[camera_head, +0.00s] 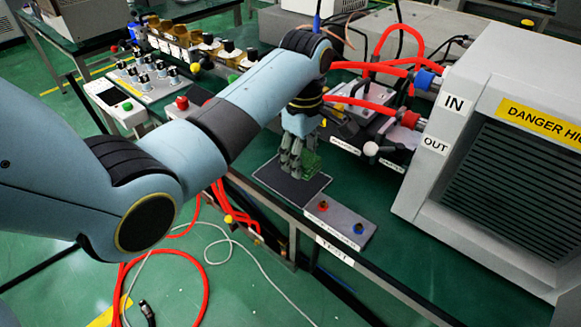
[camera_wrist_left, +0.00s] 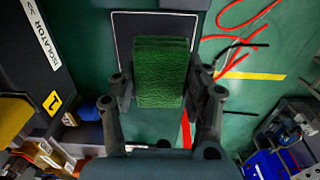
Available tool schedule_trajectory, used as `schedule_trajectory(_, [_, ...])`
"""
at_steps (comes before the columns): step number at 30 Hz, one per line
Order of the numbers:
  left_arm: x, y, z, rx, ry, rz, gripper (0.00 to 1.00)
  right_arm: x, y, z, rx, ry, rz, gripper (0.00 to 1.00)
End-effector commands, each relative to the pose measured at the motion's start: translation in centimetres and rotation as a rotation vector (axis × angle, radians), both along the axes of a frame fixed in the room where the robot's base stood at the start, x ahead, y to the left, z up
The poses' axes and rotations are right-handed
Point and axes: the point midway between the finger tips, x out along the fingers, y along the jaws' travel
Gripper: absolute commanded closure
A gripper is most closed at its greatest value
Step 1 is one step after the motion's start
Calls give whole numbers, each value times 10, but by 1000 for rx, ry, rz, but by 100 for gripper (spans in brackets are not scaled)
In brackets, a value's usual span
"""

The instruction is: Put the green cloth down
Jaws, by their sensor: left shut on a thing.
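The green cloth (camera_wrist_left: 161,72) is a thick folded pad, held between the fingers of my left gripper (camera_wrist_left: 160,95) in the left wrist view. In the head view my left gripper (camera_head: 294,160) points down over a dark mat with a pale border (camera_head: 303,188) near the table's front edge, and a bit of the green cloth (camera_head: 311,161) shows beside the fingers. The mat also shows behind the cloth in the left wrist view (camera_wrist_left: 125,28). I cannot tell whether the cloth touches the mat. My right gripper is not in view.
A grey panel with red and blue buttons (camera_head: 340,221) lies right of the mat. A large grey machine (camera_head: 487,150) marked IN and OUT stands at the right, with red hoses (camera_head: 372,66) running to it. A control box (camera_head: 116,104) stands at the left.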

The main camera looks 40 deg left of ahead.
Motion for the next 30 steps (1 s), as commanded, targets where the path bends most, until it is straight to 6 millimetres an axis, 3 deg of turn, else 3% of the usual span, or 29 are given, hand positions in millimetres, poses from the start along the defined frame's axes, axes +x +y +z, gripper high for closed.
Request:
schedule_trajectory(3, [7,23,-15,2,0,1,78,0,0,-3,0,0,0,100])
schedule_trajectory(7, [11,34,-22,0,-1,0,78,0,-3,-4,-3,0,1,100])
schedule_trajectory(13, [10,36,-46,-2,2,-1,78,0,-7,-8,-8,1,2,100])
schedule_trajectory(18, [11,36,-57,-2,0,-1,78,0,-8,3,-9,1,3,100])
schedule_trajectory(29, [11,35,-62,-1,-1,-1,78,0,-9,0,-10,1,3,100])
schedule_trajectory(30, [11,35,-63,-1,-1,-1,51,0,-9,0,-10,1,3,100])
